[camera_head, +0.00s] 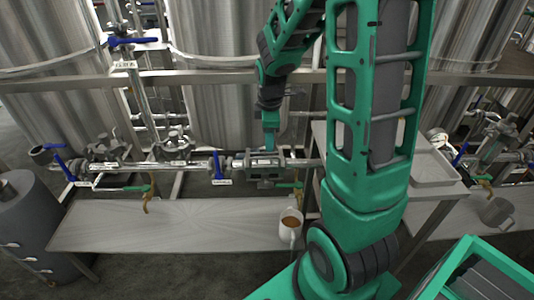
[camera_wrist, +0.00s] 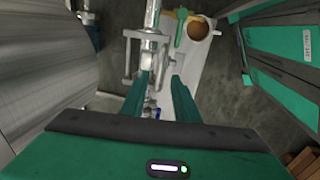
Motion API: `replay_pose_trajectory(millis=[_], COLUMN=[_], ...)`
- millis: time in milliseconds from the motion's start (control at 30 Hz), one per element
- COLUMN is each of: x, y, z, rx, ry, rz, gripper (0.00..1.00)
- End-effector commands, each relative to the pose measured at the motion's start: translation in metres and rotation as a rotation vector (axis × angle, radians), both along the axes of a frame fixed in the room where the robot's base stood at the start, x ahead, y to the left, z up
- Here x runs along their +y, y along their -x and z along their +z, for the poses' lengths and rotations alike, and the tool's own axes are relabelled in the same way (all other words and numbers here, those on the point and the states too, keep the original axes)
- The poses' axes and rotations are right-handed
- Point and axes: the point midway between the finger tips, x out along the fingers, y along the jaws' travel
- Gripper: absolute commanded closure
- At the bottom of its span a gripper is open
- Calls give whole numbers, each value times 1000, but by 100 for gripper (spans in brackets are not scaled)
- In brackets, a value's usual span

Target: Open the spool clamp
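The metal spool clamp (camera_head: 262,165) sits on the horizontal steel pipe in the head view, a grey block-like fitting with bars around the pipe. In the wrist view its grey frame (camera_wrist: 130,58) shows ahead of my fingers, slightly left of centre. My gripper (camera_head: 270,140) points down just above the clamp in the head view. In the wrist view my gripper (camera_wrist: 161,82) has its two green fingers apart with nothing held between them. The left finger overlaps the pipe line. Whether a finger touches the clamp cannot be told.
A white mug with brown contents (camera_head: 290,228) stands on the long grey bench (camera_head: 190,232) below the pipe. Blue-handled valves (camera_head: 218,168) and a green lever (camera_head: 297,184) flank the clamp. Large steel tanks (camera_head: 215,110) stand behind. A green-framed crate (camera_head: 490,270) is at lower right.

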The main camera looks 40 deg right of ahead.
Motion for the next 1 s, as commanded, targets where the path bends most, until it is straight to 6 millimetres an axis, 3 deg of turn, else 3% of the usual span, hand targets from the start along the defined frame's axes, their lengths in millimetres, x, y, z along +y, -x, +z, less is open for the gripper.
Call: replay_pose_trajectory(millis=[200,400,867,1000], x=[-4,-7,-8,-8], y=[-5,-9,-11,-11], z=[-38,-61,-71,-71], rx=[4,3,0,0], ry=[-1,-1,0,0], rz=[-2,-2,-3,-3], gripper=[72,72,72,100])
